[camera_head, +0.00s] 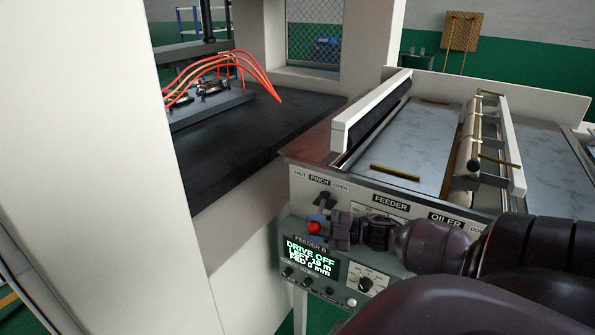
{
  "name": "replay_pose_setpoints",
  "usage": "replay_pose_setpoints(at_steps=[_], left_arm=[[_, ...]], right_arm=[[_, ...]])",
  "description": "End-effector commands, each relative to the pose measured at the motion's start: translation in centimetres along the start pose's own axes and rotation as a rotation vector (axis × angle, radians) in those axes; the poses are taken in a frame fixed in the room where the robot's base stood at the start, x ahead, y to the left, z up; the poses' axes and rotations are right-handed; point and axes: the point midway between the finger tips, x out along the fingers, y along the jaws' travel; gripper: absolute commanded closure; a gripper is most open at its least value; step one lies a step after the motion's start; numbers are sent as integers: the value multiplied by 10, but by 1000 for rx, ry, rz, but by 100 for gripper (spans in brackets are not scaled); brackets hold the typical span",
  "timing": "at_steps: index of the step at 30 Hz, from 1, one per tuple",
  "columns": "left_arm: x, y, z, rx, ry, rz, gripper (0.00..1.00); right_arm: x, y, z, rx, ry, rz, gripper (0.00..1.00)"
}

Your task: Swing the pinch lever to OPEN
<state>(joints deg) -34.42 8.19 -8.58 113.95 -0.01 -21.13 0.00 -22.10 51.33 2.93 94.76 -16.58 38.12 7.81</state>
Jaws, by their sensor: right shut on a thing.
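The pinch lever shows as a dark bracket and stem with a round red knob (314,228), on the front of the feeder panel (370,205). Above it are the labels SHUT on the left, PINCH in the middle and OPEN on the right. The knob hangs low, below and slightly left of the dark bracket. My right gripper (328,229) comes in from the right, with its jaws at the knob and shut on the lever. The jaws hide part of the stem, so its exact angle is hard to tell. My left gripper is not in view.
Below the lever, a control box has a green display (310,257) reading DRIVE OFF, with several knobs. The feeder bed (375,150) and white rollers lie behind. A white machine wall (90,150) stands at left. My right arm covers the lower right.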

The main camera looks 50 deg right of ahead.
Motion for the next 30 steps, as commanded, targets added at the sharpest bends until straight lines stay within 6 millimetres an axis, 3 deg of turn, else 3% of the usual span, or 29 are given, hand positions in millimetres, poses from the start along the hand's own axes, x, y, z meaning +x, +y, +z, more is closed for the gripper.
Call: replay_pose_setpoints(at_steps=[6,19,20,21,25,30], left_arm=[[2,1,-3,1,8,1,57],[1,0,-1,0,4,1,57],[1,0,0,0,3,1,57],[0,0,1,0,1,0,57],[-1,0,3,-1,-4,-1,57],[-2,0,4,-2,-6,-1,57]], right_arm=[[-11,-2,3,5,23,-25,100],[-13,-2,3,6,28,-28,100],[-13,-2,3,6,28,-28,60],[-13,-2,3,5,28,-28,54],[-12,-1,2,4,30,-27,36],[-11,-1,2,2,33,-27,36]])
